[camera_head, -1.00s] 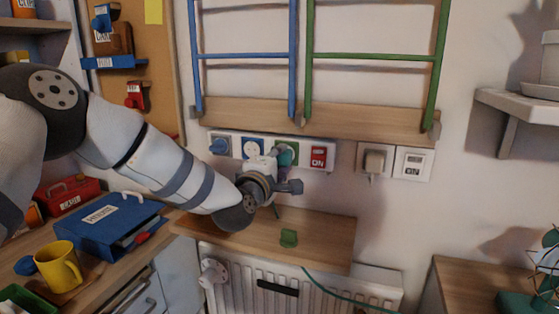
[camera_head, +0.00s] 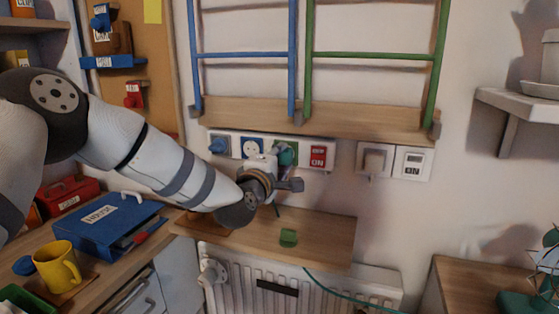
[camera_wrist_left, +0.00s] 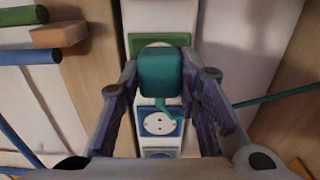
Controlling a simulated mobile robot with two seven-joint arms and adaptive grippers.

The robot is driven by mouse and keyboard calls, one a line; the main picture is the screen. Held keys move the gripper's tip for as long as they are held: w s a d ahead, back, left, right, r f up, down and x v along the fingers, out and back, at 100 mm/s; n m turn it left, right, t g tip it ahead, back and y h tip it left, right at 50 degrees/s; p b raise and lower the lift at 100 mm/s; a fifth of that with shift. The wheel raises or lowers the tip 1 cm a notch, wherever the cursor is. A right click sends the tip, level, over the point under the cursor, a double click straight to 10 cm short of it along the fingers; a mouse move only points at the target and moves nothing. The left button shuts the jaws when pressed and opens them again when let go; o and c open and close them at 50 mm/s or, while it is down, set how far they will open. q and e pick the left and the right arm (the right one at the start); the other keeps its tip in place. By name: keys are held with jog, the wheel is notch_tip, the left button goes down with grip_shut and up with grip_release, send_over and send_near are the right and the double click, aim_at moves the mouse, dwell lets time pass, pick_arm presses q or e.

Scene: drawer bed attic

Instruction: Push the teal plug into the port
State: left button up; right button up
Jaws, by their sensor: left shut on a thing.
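The teal plug (camera_wrist_left: 160,74) is between the fingers of my left gripper (camera_wrist_left: 163,88), which is shut on it, in the left wrist view. In the head view the plug (camera_head: 287,155) shows partly behind my left gripper (camera_head: 275,174), close to the wall strip. A green-framed port (camera_wrist_left: 178,40) lies just beyond the plug and is partly hidden by it. I cannot tell whether the plug touches the port or is inside it. The blue-framed socket (camera_head: 251,148) is empty beside it. My right gripper is out of view.
Blue and green ladder rails (camera_head: 372,56) hang above. A blue binder (camera_head: 115,225) and yellow mug (camera_head: 59,264) stand at left.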

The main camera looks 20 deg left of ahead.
pick_arm(q)
jog(key=shift+w, duration=0.15)
jog(key=o, duration=1.1)
jog(key=shift+o, duration=0.2)
jog(key=s, duration=1.2)
jog(key=shift+a, duration=0.2)
